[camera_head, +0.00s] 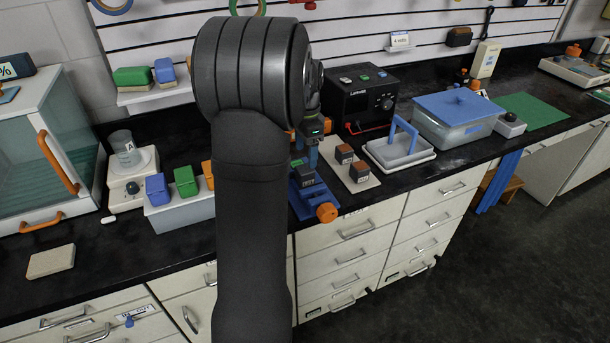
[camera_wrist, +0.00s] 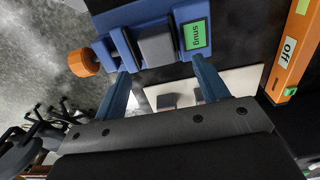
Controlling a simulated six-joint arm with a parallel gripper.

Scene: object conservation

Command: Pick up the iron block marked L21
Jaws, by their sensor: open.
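A dark grey block (camera_wrist: 157,46) sits between the jaws of a blue vise (camera_wrist: 150,22) with an orange knob (camera_wrist: 83,62) and a green "snug" label (camera_wrist: 195,35). The vise also shows in the head view (camera_head: 310,205), with the dark block (camera_head: 305,175) in it. My gripper (camera_wrist: 160,68) is open, its two blue fingers spread on either side of the block's near edge, with nothing held between them. Two brown-and-grey blocks (camera_head: 344,153) (camera_head: 360,172) stand on a white tile (camera_head: 370,184) to the right. No L21 mark is readable.
An orange bar marked "off" (camera_wrist: 290,45) lies at the right in the wrist view. A black box (camera_head: 360,95), a white tray with a blue handle (camera_head: 400,160) and a blue-lidded tub (camera_head: 455,125) stand right of the vise. My arm hides part of the counter.

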